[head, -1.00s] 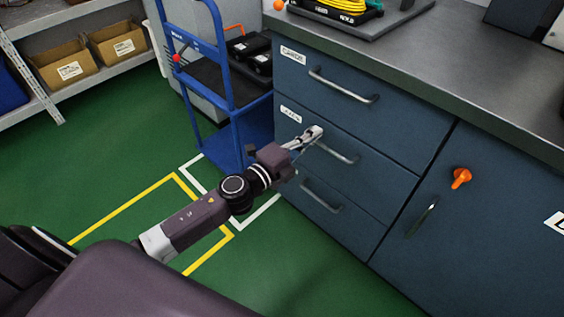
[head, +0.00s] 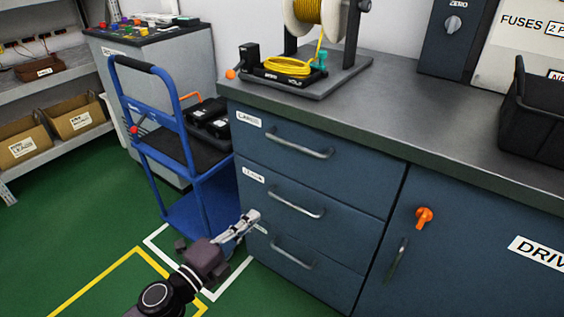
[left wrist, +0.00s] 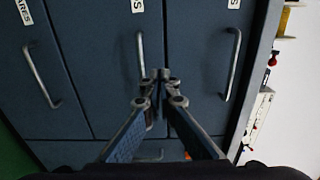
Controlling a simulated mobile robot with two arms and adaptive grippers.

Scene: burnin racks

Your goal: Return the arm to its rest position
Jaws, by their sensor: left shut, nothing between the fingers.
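My left gripper (head: 249,219) is shut and empty in the head view. It is in front of the blue drawer cabinet (head: 345,180), low, near the left ends of the middle and bottom drawer handles. In the left wrist view its closed fingertips (left wrist: 160,78) show in front of the drawer faces, over the lower part of a drawer handle (left wrist: 141,62). Whether they touch anything is hard to tell. All three drawers look closed. My right gripper is not in view.
A blue cart (head: 167,150) with black cases stands left of the cabinet. The worktop (head: 400,110) carries a yellow cable reel (head: 314,14) and a black bin (head: 545,125). An orange knob (head: 424,217) sticks out of the right door. Green floor (head: 70,225) is open at left.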

